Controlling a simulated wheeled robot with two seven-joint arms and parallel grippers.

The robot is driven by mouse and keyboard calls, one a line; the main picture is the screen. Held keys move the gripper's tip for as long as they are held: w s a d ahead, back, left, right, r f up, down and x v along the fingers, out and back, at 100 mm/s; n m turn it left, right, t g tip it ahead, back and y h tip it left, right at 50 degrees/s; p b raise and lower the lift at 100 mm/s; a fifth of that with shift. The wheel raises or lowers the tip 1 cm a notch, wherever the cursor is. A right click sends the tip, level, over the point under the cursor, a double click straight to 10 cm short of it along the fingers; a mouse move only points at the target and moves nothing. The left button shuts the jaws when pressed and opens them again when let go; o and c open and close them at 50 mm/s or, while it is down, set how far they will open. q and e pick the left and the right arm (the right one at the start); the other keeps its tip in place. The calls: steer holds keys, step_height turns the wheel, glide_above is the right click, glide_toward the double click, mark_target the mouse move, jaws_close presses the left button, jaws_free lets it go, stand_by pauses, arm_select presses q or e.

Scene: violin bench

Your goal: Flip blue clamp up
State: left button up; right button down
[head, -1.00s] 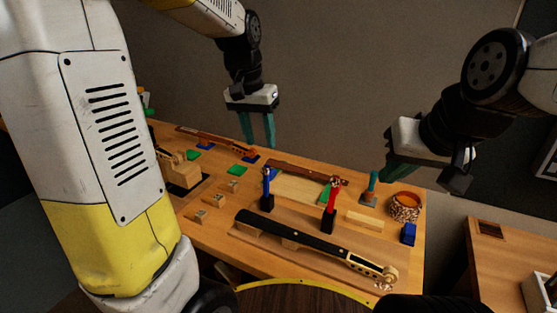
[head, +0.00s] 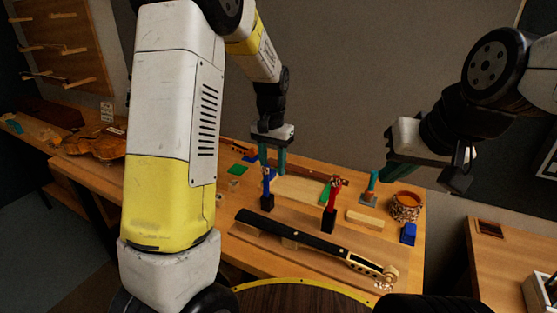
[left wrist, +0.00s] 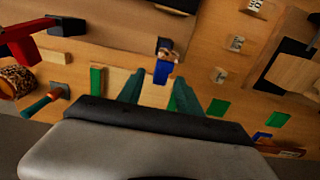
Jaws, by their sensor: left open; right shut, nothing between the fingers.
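The blue clamp (head: 267,187) stands upright on a black base on the bench, left of the red clamp (head: 332,197). In the left wrist view the blue clamp (left wrist: 162,70) lies just beyond the fingertips, roughly between their lines, and is not gripped. My left gripper (head: 271,170) is open, pointing down behind the blue clamp in the head view; its fingers also show in the left wrist view (left wrist: 158,92). My right gripper (head: 383,178) is shut and empty, up at the right above the bench.
A black violin neck with a scroll (head: 320,246) lies along the front of the bench. A green-handled tool (head: 372,187), a patterned ring (head: 407,206) and a blue block (head: 408,233) sit at the right. A light wood block (head: 364,219) lies right of the red clamp.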

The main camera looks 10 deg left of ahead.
arm_select(q)
steer(key=shift+f, duration=0.45)
jaws_close()
stand_by(1.1)
